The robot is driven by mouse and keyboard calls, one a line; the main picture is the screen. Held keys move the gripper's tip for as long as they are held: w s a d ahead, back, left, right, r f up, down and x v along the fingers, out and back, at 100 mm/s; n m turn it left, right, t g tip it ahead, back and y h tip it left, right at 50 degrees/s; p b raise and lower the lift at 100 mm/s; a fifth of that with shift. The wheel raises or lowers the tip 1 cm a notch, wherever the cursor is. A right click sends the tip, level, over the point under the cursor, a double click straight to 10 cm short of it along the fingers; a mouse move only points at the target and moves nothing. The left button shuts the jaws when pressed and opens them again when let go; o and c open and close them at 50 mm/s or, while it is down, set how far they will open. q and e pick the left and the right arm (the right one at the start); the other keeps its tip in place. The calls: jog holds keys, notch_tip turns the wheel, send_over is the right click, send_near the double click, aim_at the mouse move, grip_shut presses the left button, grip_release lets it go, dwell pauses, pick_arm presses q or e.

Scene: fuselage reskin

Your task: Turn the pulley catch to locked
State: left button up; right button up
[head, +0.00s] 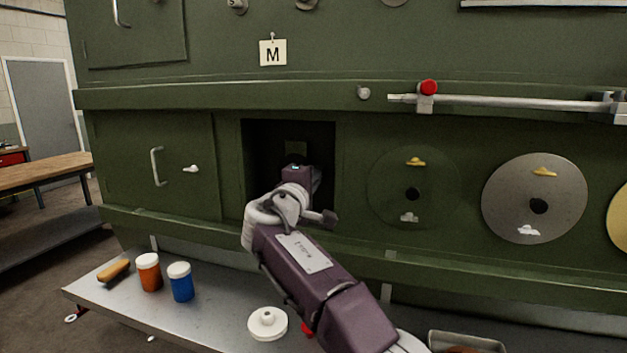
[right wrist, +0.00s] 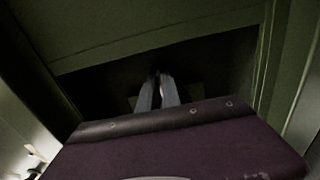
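My right gripper reaches into a dark square recess (head: 262,150) in the green fuselage panel. In the head view my wrist hides its fingers. In the right wrist view the two pale fingers of my right gripper (right wrist: 160,78) lie close together with a thin dark gap, and I see nothing clearly held between them. A dim greenish plate (head: 296,147) shows on the back of the recess, just above my wrist. I cannot make out the pulley catch or its position; it may be hidden by the gripper or the dark. My left gripper is not in view.
Round discs (head: 535,198) and a handled door (head: 157,165) flank the recess. A rail with a red knob (head: 428,88) runs above right. The bench (head: 215,310) below holds an orange jar (head: 149,272), a blue jar (head: 181,282) and a white round part (head: 267,323).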

jog(key=shift+o, duration=1.1)
jog(key=b+v, duration=0.3)
jog(key=v, duration=0.6)
